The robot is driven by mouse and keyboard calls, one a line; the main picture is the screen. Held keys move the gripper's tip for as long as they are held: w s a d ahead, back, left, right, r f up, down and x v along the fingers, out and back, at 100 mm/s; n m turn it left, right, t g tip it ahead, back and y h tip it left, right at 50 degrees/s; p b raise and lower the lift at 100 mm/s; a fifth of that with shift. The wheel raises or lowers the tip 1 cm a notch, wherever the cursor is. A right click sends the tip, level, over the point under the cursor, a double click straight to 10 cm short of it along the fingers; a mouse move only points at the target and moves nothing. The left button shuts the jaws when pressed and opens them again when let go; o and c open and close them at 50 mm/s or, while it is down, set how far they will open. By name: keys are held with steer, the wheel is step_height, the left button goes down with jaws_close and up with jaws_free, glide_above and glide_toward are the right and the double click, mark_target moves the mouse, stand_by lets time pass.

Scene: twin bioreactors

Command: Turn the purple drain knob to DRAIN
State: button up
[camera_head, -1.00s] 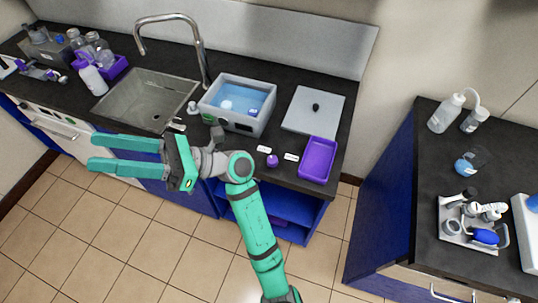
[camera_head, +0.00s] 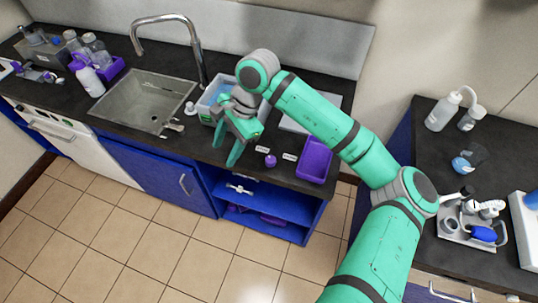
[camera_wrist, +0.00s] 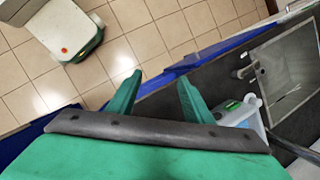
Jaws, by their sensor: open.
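The purple knob (camera_head: 270,160) sits on the front of the black counter, between a white label (camera_head: 262,149) on its left and another white label (camera_head: 289,156) on its right. The label text is too small to read. My gripper (camera_head: 228,148) is open and empty, its fingers pointing down at the counter's front edge, left of the knob and apart from it. In the wrist view, the two fingers of my gripper (camera_wrist: 160,77) are spread over the counter edge and floor. The knob does not show in the wrist view.
My arm partly hides the water bath (camera_head: 205,108) and a grey lid (camera_head: 295,125). A purple tray (camera_head: 313,160) stands right of the knob. A sink (camera_head: 140,100) with a tall faucet (camera_head: 190,35) lies left. Open blue shelves (camera_head: 285,207) are below the counter.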

mark_target(271, 159)
steer(key=w+d+t+h, duration=0.1)
steer(key=w+d+h, duration=0.35)
steer(key=d, duration=0.75)
step_height(271, 159, down, 10)
steer(key=shift+d+f, duration=0.1)
steer(key=shift+c, duration=0.5)
steer(key=c, duration=1)
